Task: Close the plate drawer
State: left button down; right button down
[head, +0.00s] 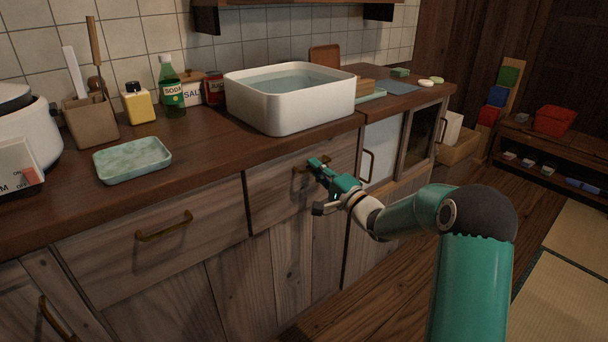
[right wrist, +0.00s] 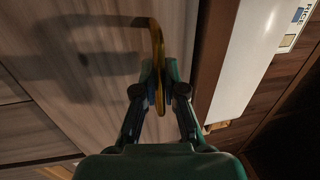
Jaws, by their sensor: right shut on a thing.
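A grey wooden drawer front (head: 270,197) with a brass handle (head: 298,167) sits below the counter, under the white basin. It looks about flush with the cabinet, though my gripper hides part of it. A second drawer front (head: 115,258) with a brass handle (head: 164,226) is to its left and looks shut. I cannot tell by looks which one is the plate drawer. My right gripper (head: 316,165) is at the right drawer's handle. In the right wrist view its fingers (right wrist: 158,82) are closed around the brass handle (right wrist: 158,40). My left gripper is out of view.
The counter (head: 215,152) holds a white basin (head: 290,102), a pale green tray (head: 132,160), a soda bottle (head: 171,90) and several other items. A white cabinet panel (head: 383,150) is right of the drawer. Wooden floor (head: 395,270) is open in front.

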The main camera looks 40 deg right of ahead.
jog(key=shift+d+r+h, duration=0.15)
jog(key=shift+d+h, duration=0.25)
jog(key=shift+d, duration=0.15)
jog(key=shift+w, duration=0.1)
jog(key=shift+a, duration=0.1)
jog(key=c, duration=1.5)
grip_release()
jog(key=shift+w, duration=0.2)
jog(key=shift+o, duration=1.3)
jog(key=shift+a+f, duration=0.1)
jog(key=shift+f, duration=0.1)
